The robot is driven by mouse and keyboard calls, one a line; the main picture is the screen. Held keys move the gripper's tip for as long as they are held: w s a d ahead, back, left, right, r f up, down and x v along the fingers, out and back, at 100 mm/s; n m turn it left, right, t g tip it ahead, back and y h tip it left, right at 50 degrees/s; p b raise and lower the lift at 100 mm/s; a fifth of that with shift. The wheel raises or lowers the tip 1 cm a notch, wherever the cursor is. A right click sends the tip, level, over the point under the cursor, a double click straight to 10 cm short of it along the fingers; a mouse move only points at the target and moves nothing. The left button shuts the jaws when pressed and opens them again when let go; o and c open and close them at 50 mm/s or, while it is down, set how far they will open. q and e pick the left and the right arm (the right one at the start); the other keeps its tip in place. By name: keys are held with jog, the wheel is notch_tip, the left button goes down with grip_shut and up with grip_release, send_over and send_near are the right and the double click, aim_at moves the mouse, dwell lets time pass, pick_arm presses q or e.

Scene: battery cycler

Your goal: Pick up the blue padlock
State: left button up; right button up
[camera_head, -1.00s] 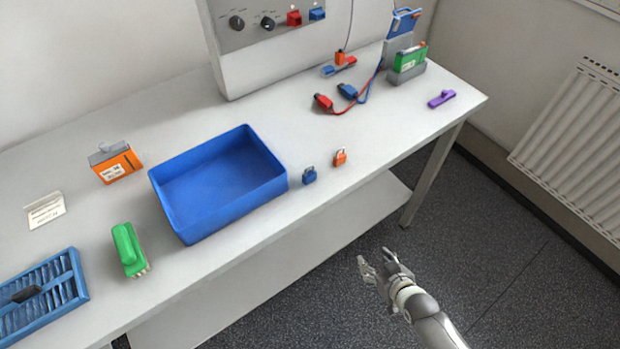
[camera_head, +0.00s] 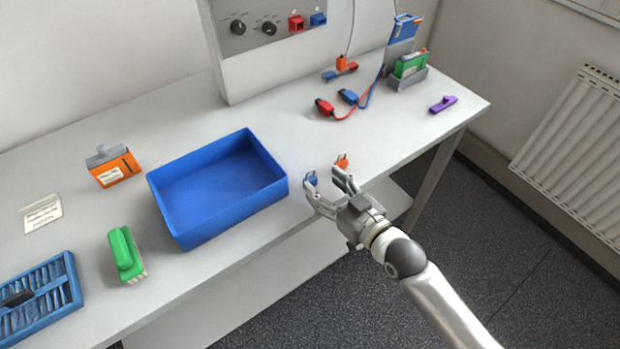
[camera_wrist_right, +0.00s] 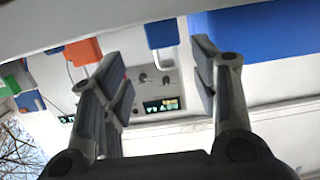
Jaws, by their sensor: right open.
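The blue padlock (camera_head: 312,180) stands near the front edge of the white table, right of the blue tray, partly covered by a finger of my right gripper. My right gripper (camera_head: 326,181) is open and empty at the table's front edge, its fingertips close to the padlock. In the right wrist view the blue padlock (camera_wrist_right: 161,34) with its grey shackle appears ahead, between the two spread fingers (camera_wrist_right: 158,62). I cannot tell whether a finger touches it. My left gripper is not in view.
An orange padlock (camera_head: 341,161) stands just right of the blue one, partly hidden by my gripper. The blue tray (camera_head: 271,193) is close on the left. Red and blue clips (camera_head: 335,105) with cables lie behind. The tabletop (camera_head: 300,140) behind the padlocks is clear.

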aim_at(310, 178)
jog(key=shift+s+a+f+p+x, duration=0.15)
jog(key=shift+p+x, duration=0.15)
jog(key=shift+x, duration=1.05)
jog(key=shift+s+a+f+p+x, duration=0.1)
jog(key=shift+p+x, duration=0.15)
jog(key=shift+x, duration=1.15)
jog(key=shift+c, duration=0.3)
jog(key=c, duration=1.1)
jog(key=shift+r, duration=0.15)
